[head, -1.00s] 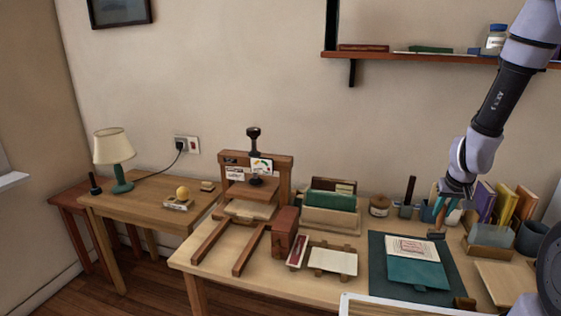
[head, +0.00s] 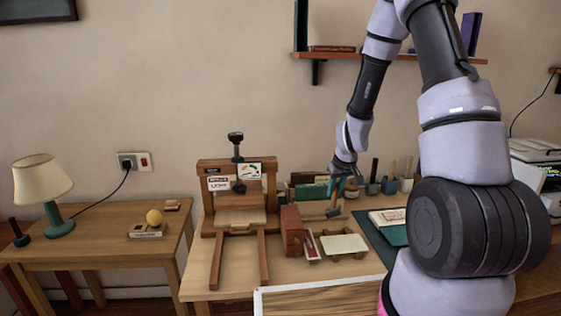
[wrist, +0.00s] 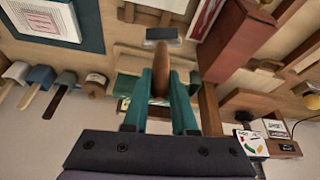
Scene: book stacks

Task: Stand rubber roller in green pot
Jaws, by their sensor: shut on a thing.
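My gripper (head: 340,181) is shut on the handle of the rubber roller (head: 334,211) and holds it above the wooden table. In the wrist view the brown handle (wrist: 160,78) sits between my teal fingers, with the grey roller head (wrist: 161,33) beyond them. Several small pots stand right of my gripper in the head view. A dark, possibly green pot (head: 373,188) holds a dark upright tool; it also shows at the left of the wrist view (wrist: 66,79). Beside it are a blue-grey pot (head: 389,186) and a whitish pot (head: 405,185). I cannot tell for sure which is the green pot.
A wooden press (head: 238,205) and a reddish-brown box (head: 291,230) stand left of my gripper. A small round jar (wrist: 95,84) stands between the pots and my gripper. A dark mat (head: 380,240) bears printed paper. A wall shelf (head: 345,56) hangs above. My arm hides the table's right side.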

